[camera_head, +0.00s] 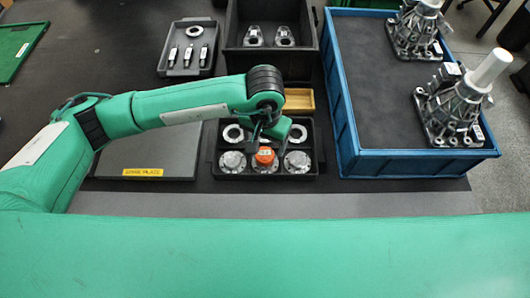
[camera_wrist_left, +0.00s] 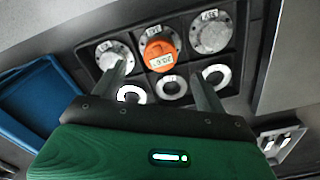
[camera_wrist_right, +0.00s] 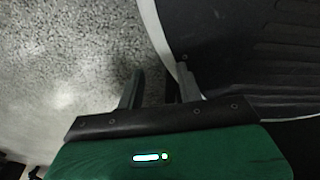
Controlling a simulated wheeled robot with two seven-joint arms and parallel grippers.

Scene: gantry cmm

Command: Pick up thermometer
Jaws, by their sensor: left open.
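The thermometer is the orange block with a small white display (camera_head: 265,156). It lies in the front middle compartment of a black divided tray (camera_head: 230,174) and seems to rest on a round metal part. The left wrist view shows the thermometer (camera_wrist_left: 160,52) at the top middle, its display readable only in part. My left gripper (camera_head: 268,144) is open and empty above the tray. In its wrist view the fingers (camera_wrist_left: 157,64) point toward the thermometer, one to each side, apparently not touching. My right gripper (camera_wrist_right: 160,72) is open and empty, over speckled floor and a dark surface.
Labelled metal discs (camera_head: 232,161) flank the thermometer; white rings (camera_head: 233,133) lie behind. A wooden block (camera_head: 299,101) sits behind the tray. A blue crate (camera_head: 352,150) stands right, a grey plate (camera_head: 145,155) left.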

